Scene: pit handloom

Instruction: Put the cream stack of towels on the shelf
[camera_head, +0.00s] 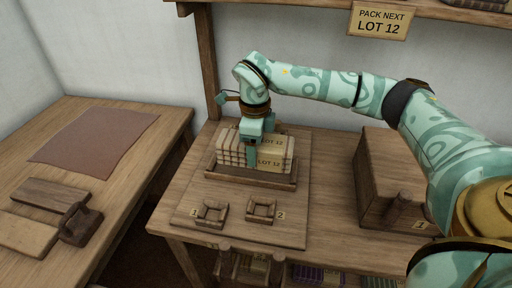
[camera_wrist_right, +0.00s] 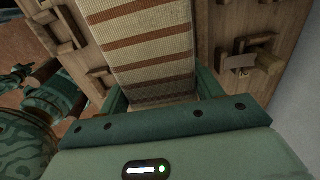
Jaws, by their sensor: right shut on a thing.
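The cream stack of towels (camera_head: 230,149) sits at the wooden tray (camera_head: 248,179) on the table, with "LOT 12" labels on its right side. My right gripper (camera_head: 252,157) comes down over the stack from above and is shut on it. In the right wrist view the cream towels (camera_wrist_right: 150,45), with brown stripes, run between the fingers of the right gripper (camera_wrist_right: 162,94). I cannot tell whether the stack touches the tray. An upper wooden shelf (camera_head: 290,5) runs along the back wall. My left gripper is not in view.
Two small wooden holders marked 1 (camera_head: 212,212) and 2 (camera_head: 261,209) stand before the tray. A wooden box (camera_head: 386,178) stands right. A "PACK NEXT LOT 12" sign (camera_head: 380,21) hangs from the upper shelf. Bundles (camera_head: 318,274) lie below the table. A side table (camera_head: 150,160) stands left.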

